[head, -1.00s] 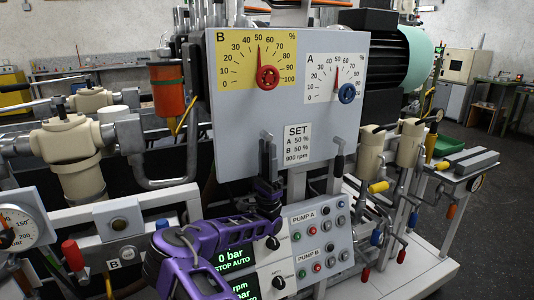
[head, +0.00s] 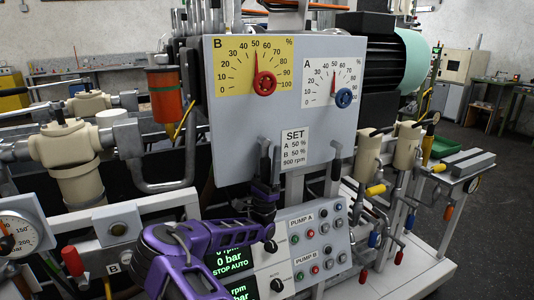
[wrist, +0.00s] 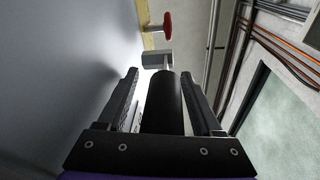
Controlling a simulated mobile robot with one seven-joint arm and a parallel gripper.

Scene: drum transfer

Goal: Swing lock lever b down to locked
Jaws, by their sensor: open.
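Lock lever b (wrist: 164,108) shows in the wrist view as a black round handle on a grey hub (wrist: 156,59). In the head view its hub (head: 264,141) sits at the lower left of the grey panel, below the yellow B dial, and the handle hangs down, mostly hidden by my gripper. My gripper (head: 266,168) reaches up from below at the handle. In the wrist view its two black fingers (wrist: 163,85) stand on either side of the handle, open, with a visible gap at the right finger. Contact at the left finger is unclear.
The red B handwheel (head: 265,83) is above the lever. A similar lever (head: 336,168) hangs at the panel's right. The pump control box (head: 312,245) with buttons is just below my gripper. An orange cup (head: 167,97) and pipes stand left of the panel.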

